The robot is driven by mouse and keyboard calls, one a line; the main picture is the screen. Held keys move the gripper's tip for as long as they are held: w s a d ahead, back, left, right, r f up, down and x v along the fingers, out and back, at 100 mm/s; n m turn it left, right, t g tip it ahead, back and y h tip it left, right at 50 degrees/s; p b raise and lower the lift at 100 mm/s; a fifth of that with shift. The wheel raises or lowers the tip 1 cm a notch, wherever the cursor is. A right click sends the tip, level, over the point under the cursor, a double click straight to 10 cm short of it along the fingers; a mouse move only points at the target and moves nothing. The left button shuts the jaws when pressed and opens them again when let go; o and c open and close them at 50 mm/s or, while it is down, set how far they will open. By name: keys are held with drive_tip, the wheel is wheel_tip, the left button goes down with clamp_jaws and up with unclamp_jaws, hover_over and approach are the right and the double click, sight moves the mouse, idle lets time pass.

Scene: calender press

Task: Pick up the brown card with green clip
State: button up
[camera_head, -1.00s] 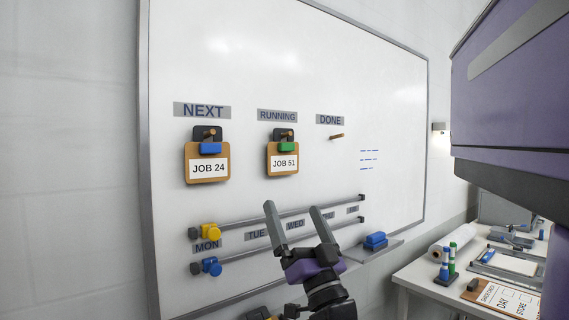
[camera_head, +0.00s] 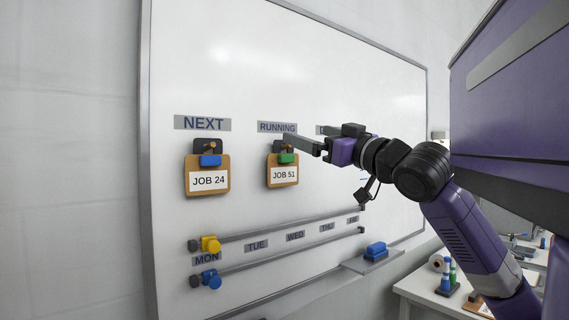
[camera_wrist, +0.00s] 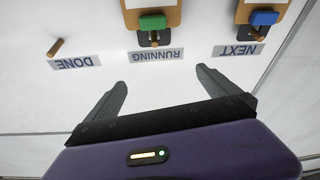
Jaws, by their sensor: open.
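The brown card with the green clip (camera_head: 272,160) hangs on the whiteboard under the RUNNING label and carries a white JOB 51 paper. Its green clip (camera_head: 288,158) is at its top, by a peg. In the wrist view, which is upside down, the card's end (camera_wrist: 134,19) and green clip (camera_wrist: 152,22) show at the top. My gripper (camera_head: 303,134) is open and empty, just right of and above the card in the head view. In the wrist view, my gripper (camera_wrist: 162,79) has its fingers spread below the RUNNING label, apart from the card.
A similar brown card with a blue clip (camera_head: 193,183) hangs to the left under NEXT. A bare DONE peg (camera_wrist: 56,47) shows in the wrist view. Two rails with yellow (camera_head: 210,244) and blue (camera_head: 211,279) knobs run below. A blue eraser (camera_head: 375,250) rests on the ledge.

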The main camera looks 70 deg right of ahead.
sight(288, 159)
drive_tip(key=w+d+f+g, duration=0.1)
drive_tip(key=w+f, duration=0.1)
drive_tip(key=w+d+f+m+g+p, duration=0.1)
drive_tip(key=w+d+f, duration=0.1)
drive_tip(key=w+d+f+m+g+p, duration=0.1)
drive_tip(key=w+d, duration=0.1)
drive_tip(key=w, duration=0.1)
drive_tip(key=shift+w+f+y, duration=0.1)
drive_tip(key=shift+f+y, duration=0.2)
drive_tip(key=shift+f, duration=0.1)
drive_tip(key=shift+w+d+f+p, duration=0.1)
drive_tip(key=shift+w+d+p, duration=0.15)
drive_tip(key=shift+w, duration=0.2)
drive_tip(key=c, duration=1.1)
drive_tip(key=shift+r+p, duration=0.3)
drive_tip(key=shift+p, duration=0.1)
